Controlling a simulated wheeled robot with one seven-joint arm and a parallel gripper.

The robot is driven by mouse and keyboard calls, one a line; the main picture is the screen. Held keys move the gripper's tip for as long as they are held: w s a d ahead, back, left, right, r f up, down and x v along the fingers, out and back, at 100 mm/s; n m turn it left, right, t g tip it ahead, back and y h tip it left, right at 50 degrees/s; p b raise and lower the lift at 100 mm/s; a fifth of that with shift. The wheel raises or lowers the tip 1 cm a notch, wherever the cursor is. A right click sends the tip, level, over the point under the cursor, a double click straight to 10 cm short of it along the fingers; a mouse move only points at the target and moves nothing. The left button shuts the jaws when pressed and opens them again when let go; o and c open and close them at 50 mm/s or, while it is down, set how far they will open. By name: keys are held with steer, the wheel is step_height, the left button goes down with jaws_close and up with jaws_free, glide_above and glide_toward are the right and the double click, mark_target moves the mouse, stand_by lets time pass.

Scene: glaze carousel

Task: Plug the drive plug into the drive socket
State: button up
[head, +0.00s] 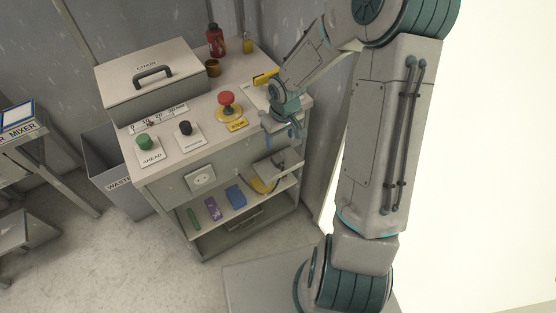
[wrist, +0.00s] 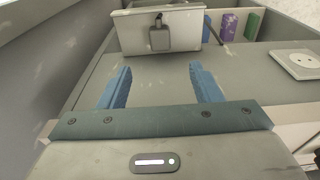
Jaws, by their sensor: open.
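The drive socket (head: 201,179) is a pale square plate with a round face on the cabinet front. It also shows at the right edge of the wrist view (wrist: 303,64). A dark grey block with a cable, which looks like the drive plug (wrist: 160,38), rests on a small pale ledge (wrist: 187,22) ahead of my gripper. In the head view the ledge (head: 270,168) juts from the cabinet front, right of the socket. My gripper (wrist: 162,84) is open and empty, its blue fingers apart from the plug. In the head view my gripper (head: 283,131) hangs at the counter's right front edge, above the ledge.
The counter holds a lidded box (head: 152,80), a green button (head: 145,143), a black knob (head: 185,128) and a red stop button (head: 226,98). The open shelf below holds green, purple (head: 213,208), blue (head: 236,195) and yellow items. A waste bin (head: 118,172) stands at the left.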

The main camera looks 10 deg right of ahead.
steer(key=b, duration=0.1)
glide_above(278, 158)
steer(key=f, duration=0.7)
steer(key=shift+s+d, duration=0.1)
steer(key=shift+s, duration=0.15)
steer(key=f, duration=0.1)
steer(key=f+b, duration=0.1)
steer(key=f, duration=0.3)
steer(key=shift+w+f, duration=0.2)
steer(key=shift+w, duration=0.1)
steer(key=c, duration=1)
